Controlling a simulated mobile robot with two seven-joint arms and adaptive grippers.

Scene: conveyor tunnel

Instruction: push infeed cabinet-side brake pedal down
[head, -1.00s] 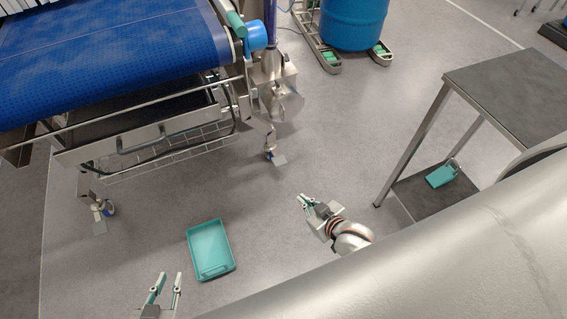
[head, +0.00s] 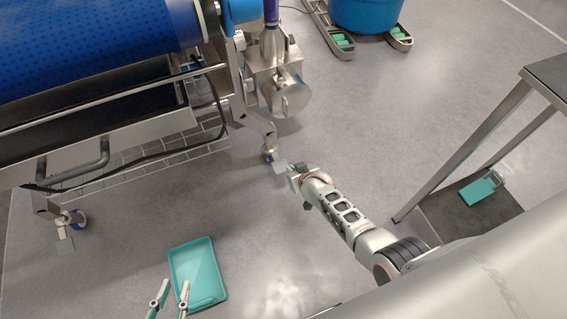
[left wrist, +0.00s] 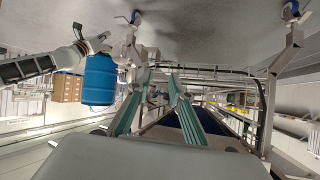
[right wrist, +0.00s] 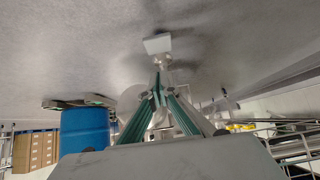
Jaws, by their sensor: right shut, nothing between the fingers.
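The brake pedal (head: 280,166) is a small pale plate on the caster under the conveyor's near right leg. In the right wrist view the pedal (right wrist: 158,44) lies just beyond my fingertips. My right gripper (head: 293,174) is shut and empty, right beside the pedal; whether it touches cannot be told. Its fingertips meet in the right wrist view (right wrist: 158,84). A second similar pedal (head: 65,243) is on the caster at the left. My left gripper (head: 175,284) is open and empty over the teal tray, far from both pedals.
The teal tray (head: 208,268) lies on the floor at the lower middle. The blue-belted conveyor (head: 90,45) and its wire rack overhang the pedals. A steel table (head: 490,125) with a low shelf stands at the right. Floor between pedal and table is clear.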

